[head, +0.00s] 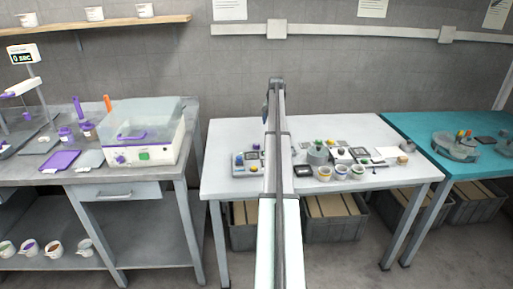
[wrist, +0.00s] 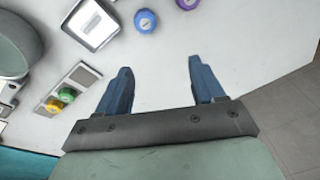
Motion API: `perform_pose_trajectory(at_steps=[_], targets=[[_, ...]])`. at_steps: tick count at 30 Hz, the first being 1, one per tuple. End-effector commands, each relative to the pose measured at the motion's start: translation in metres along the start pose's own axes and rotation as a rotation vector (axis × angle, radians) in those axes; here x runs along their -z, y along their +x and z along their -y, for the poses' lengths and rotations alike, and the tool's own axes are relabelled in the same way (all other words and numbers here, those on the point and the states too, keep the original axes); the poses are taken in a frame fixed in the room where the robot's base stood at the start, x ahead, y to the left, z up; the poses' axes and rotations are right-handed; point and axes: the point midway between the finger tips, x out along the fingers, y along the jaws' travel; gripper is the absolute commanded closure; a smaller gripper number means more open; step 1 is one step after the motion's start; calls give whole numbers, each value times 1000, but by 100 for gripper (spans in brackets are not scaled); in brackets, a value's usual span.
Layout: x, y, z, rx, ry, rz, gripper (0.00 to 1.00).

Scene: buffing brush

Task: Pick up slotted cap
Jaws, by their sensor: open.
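My gripper (wrist: 159,66) is open over the white table, with two blue fingers apart and only bare tabletop between them. A small round blue cap-like piece (wrist: 145,21) lies beyond the fingertips in the wrist view. A purple round piece (wrist: 186,3) is cut by the top edge to its right. I cannot make out which piece is the slotted cap; any slot is too small to tell.
In the wrist view, a white-rimmed tray (wrist: 92,22), a grey round container (wrist: 18,45) and a plate with yellow and green knobs (wrist: 66,92) lie left. Several cups, including one cup (head: 324,174), stand right of my arm. Bare tabletop lies right of the fingers.

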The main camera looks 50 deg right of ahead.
Motion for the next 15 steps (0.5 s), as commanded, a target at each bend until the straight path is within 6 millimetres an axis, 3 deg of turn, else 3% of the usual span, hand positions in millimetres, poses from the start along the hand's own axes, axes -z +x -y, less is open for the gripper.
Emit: perform_pose_trajectory(at_steps=[1,6,11,15], targets=[[-7,-5,23,-21,-34,37,32],[-31,-15,62,-76,-105,126,32],[-40,-17,72,-96,-126,156,32],[-43,-7,71,-97,-127,158,32]])
